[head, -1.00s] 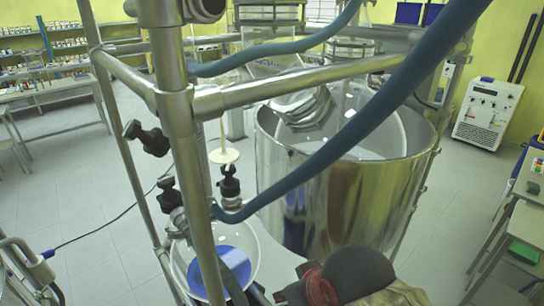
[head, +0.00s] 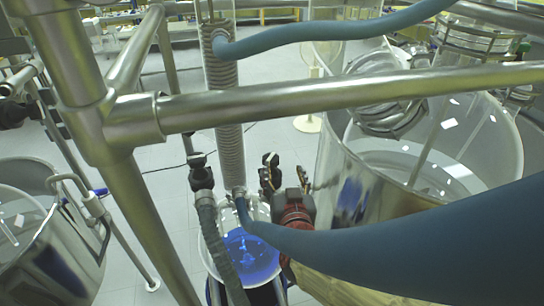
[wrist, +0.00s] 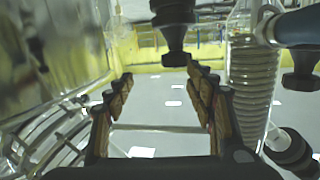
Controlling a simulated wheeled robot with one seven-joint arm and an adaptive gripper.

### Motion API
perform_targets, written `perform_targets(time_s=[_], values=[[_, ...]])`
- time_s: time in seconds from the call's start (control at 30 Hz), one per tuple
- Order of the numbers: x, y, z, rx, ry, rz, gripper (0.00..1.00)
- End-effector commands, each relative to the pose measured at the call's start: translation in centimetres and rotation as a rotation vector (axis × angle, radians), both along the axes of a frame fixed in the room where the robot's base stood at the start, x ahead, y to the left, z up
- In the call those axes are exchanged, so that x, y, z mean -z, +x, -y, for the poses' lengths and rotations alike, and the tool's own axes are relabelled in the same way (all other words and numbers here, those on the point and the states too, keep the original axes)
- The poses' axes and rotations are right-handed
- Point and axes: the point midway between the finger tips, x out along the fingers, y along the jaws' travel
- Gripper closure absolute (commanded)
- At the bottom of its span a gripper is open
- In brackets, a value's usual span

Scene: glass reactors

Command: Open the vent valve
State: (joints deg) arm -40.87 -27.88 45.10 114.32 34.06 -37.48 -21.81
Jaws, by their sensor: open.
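My gripper (head: 286,172) is open and empty in the head view, just right of the coiled glass condenser's lower end and above the round flask with blue liquid (head: 248,256). In the wrist view its two fingers (wrist: 158,75) are spread wide. A black valve knob (wrist: 175,18) shows at the top of the wrist view, beyond the fingertips and slightly right of the middle of the gap. It is not touched. Other black knobs show at the right (wrist: 302,62) and lower right (wrist: 291,150). I cannot tell which is the vent valve.
A black valve (head: 201,172) stands left of the coiled condenser (head: 226,110). A steel frame bar (head: 330,95) and a thick blue hose (head: 420,240) cross in front.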

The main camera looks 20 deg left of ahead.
Motion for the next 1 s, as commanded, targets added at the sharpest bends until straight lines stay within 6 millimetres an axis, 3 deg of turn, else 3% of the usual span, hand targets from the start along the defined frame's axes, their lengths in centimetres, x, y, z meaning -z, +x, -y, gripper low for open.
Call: perform_targets(time_s=[0.03,0.1,0.37,0.8,1.0], values=[[0.6,-0.3,-1.4,0.007,-0.003,0.035,0.45],[0.8,-0.5,-2.3,0.029,-0.003,0.084,0.45],[1.3,-0.6,-3.3,0.072,-0.008,0.160,0.45],[1.3,5.2,-4.9,0.072,-0.006,0.160,0.45],[1.2,6.4,-5.3,0.071,-0.006,0.160,0.45]])
